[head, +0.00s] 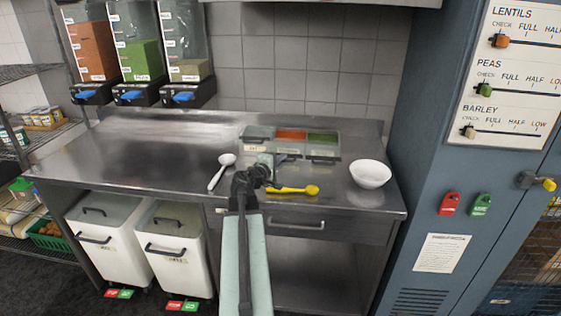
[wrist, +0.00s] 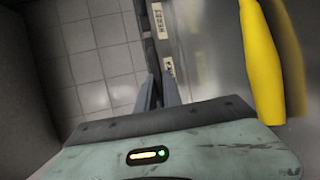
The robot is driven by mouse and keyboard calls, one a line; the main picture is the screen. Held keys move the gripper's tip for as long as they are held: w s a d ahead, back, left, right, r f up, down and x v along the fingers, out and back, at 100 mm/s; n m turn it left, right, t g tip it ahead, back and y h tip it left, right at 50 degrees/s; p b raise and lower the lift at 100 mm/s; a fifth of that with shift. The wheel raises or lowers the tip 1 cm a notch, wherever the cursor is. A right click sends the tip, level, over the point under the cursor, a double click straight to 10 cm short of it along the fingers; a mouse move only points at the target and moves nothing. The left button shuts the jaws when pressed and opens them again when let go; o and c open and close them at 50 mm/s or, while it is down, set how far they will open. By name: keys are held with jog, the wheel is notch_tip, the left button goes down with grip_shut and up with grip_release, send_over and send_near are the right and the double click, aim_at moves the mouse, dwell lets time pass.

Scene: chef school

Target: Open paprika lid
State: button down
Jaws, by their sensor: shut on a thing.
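The lids look closed. My gripper (head: 282,157) is at the front of the middle section, and my arm hides part of the box front. In the wrist view, my gripper's fingers (wrist: 160,88) are close together at the dark front edge with its pale labels (wrist: 168,67). They are shut on what seems to be the paprika lid's handle, largely hidden between them.
A yellow utensil (head: 293,190) lies on the counter just right of my gripper, and is large in the wrist view (wrist: 262,65). A white spoon (head: 222,172) lies to the left and a white bowl (head: 371,174) stands to the right. The counter's left side (head: 130,160) is clear.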

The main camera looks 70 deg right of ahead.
jog(key=shift+s, duration=0.55)
jog(key=c, duration=1.5)
grip_release()
jog(key=shift+s+d, duration=0.1)
jog(key=shift+s, duration=0.15)
jog(key=shift+w, duration=0.1)
